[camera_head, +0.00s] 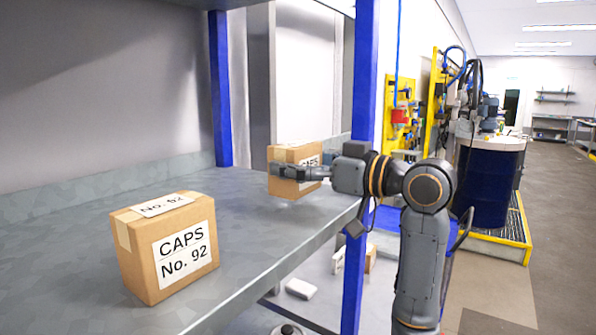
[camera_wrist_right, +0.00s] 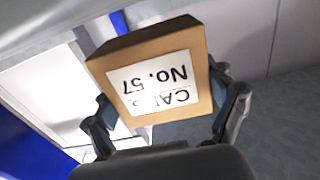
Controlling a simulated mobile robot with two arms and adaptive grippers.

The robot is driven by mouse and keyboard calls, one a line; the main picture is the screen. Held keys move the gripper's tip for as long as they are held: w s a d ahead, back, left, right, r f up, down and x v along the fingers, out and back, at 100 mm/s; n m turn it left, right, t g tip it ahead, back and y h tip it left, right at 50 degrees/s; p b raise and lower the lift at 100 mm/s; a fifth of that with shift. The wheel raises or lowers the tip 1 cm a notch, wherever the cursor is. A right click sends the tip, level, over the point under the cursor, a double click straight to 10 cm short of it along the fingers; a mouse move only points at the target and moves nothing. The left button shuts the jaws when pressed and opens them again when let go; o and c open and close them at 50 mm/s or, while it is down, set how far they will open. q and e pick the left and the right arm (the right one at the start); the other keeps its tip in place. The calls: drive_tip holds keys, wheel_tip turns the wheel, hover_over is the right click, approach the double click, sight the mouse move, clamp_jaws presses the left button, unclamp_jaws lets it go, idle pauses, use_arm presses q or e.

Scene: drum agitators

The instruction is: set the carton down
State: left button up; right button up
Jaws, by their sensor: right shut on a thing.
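A brown carton (camera_head: 297,153) is held in my right gripper (camera_head: 290,172) over the far right part of the grey metal shelf (camera_head: 262,226). In the head view the gripper's finger crosses the carton's front and hides part of its label. In the right wrist view the carton (camera_wrist_right: 200,52) sits between the two fingers, with its label reading No. 57 upside down. In the head view the carton is very near the shelf surface; I cannot tell whether it touches. My left gripper is not in view.
Another carton (camera_head: 143,257), labelled CAPS No. 92, stands on the near left of the shelf. A blue post (camera_head: 362,100) rises at the shelf's front edge beside my right arm. Bare shelf lies between the two cartons. A dark blue drum (camera_head: 487,180) stands at right.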

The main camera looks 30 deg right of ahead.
drive_tip(key=shift+f, duration=1.05)
drive_tip(key=shift+f, duration=0.1)
drive_tip(key=o, duration=1.1)
drive_tip(key=shift+s+d, duration=0.1)
drive_tip(key=shift+s, duration=0.05)
drive_tip(key=b+v, duration=0.4)
drive_tip(key=v, duration=0.7)
drive_tip(key=shift+s+d+b, duration=0.15)
drive_tip(key=shift+s+b, duration=0.15)
drive_tip(key=shift+s, duration=0.05)
